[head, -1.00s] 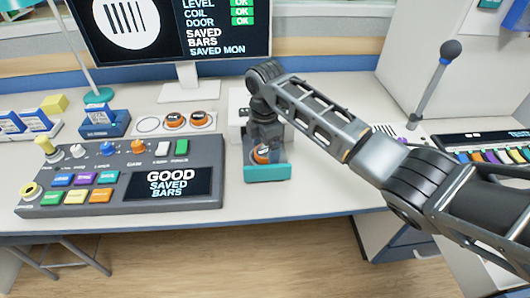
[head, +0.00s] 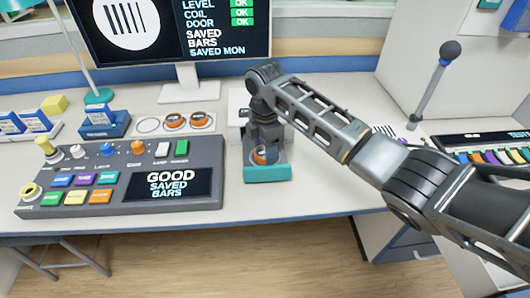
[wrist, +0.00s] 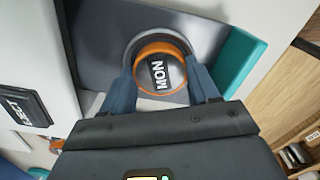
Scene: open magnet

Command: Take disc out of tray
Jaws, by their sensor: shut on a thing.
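The disc (wrist: 160,50) has an orange rim and a dark label reading MON. In the wrist view it sits between the two fingers of my gripper (wrist: 163,85), which are shut on its sides. The disc lies at the grey, round-marked seat of the tray, whose teal front wall (wrist: 238,62) is to the right. In the head view the disc (head: 262,157) shows as a bit of orange below my gripper (head: 266,150), behind the tray's teal front (head: 267,174). I cannot tell whether the disc is clear of the tray floor.
A control console (head: 120,175) stands just left of the tray. Two orange discs (head: 174,121) sit on a white holder behind it. A monitor (head: 170,30) stands at the back. A lever (head: 436,80) and a row of coloured keys (head: 495,155) are at the right. Bare desk lies right of the tray.

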